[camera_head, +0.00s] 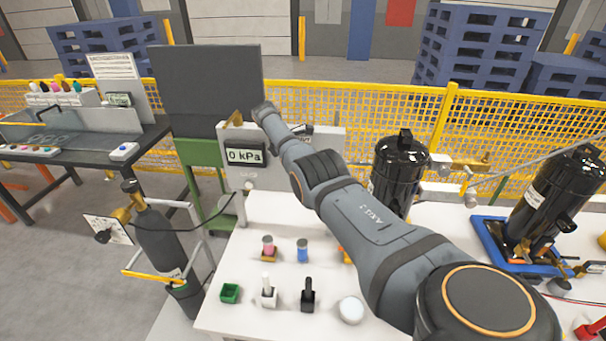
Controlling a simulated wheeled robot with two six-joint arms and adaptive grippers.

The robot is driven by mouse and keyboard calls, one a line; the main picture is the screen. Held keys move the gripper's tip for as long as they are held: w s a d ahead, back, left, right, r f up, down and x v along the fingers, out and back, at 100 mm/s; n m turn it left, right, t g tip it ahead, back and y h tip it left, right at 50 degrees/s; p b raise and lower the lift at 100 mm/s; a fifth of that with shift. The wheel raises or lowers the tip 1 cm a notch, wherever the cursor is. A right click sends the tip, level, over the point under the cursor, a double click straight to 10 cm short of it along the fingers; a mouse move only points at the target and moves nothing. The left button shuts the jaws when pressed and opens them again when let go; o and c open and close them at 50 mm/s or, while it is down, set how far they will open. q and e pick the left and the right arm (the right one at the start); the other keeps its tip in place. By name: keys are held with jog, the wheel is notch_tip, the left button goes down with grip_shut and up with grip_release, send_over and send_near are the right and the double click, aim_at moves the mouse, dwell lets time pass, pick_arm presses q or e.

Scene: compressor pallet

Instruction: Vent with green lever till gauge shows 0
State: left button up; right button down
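The gauge display (246,155) reads 0 kPa. It is on a pale panel (270,178) at the back left of the white table. I cannot make out the green lever; my arm covers part of the panel. My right arm reaches in from the lower right, across the table. Its far end is in front of the panel's top, above and right of the display. I cannot make out its fingertips or whether they hold anything. My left gripper is not in view.
A black tank (398,172) stands right of my arm, and a tilted black compressor (548,205) is over a blue pallet (490,237) farther right. Small coloured parts and a white round object (351,310) are on the front left of the white table (235,270). A gas cylinder (160,245) stands left.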

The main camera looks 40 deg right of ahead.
jog(key=shift+a, duration=0.1)
dwell(0.4)
jog(key=c, duration=1.3)
grip_release()
jog(key=shift+w, duration=0.1)
jog(key=shift+r, duration=0.2)
notch_tip(320, 180, up, 10)
jog(key=shift+f, duration=0.2)
jog(key=shift+f, duration=0.15)
